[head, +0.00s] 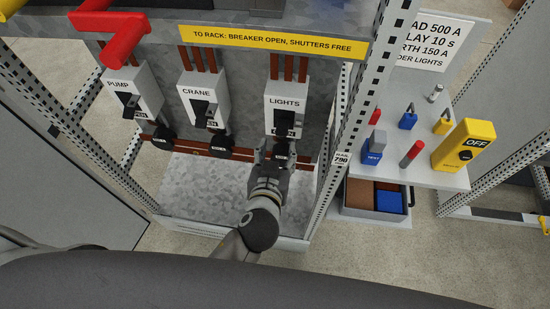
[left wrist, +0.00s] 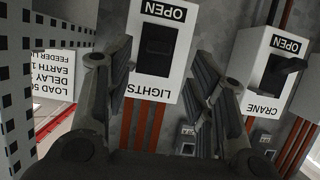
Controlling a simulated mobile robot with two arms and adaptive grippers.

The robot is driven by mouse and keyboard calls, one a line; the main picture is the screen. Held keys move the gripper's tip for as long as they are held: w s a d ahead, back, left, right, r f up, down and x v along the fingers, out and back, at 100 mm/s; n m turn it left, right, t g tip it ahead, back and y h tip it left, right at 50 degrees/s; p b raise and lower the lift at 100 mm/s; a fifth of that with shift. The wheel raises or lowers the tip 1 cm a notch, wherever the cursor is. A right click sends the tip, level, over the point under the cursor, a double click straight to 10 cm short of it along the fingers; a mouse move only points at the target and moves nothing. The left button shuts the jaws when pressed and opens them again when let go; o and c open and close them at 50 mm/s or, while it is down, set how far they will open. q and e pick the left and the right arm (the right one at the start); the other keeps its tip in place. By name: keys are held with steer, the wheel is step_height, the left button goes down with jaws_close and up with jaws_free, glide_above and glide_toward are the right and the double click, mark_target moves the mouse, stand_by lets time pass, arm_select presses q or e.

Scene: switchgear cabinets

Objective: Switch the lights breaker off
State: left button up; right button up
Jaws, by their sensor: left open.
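The LIGHTS breaker (head: 287,92) is a white box with a black toggle (head: 283,120), the rightmost of three on the grey cabinet panel. It shows in the left wrist view (left wrist: 138,78), turned over, with its black toggle (left wrist: 158,47) and a label reading OPEN. My left gripper (head: 270,148) is open and empty just below the LIGHTS breaker in the head view. In the left wrist view its fingers (left wrist: 163,75) stand either side of the breaker's face. I cannot tell whether they touch it. My right gripper is not in view.
The CRANE breaker (head: 196,92) and PUMP breaker (head: 125,90) stand to the left. A red handle (head: 122,35) juts out at the upper left. A perforated post (head: 355,125) borders the cabinet on the right. Beyond it, a white shelf (head: 420,178) holds padlocks and a yellow OFF device (head: 464,146).

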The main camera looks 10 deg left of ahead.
arm_select(q)
steer(key=shift+v, duration=1.4)
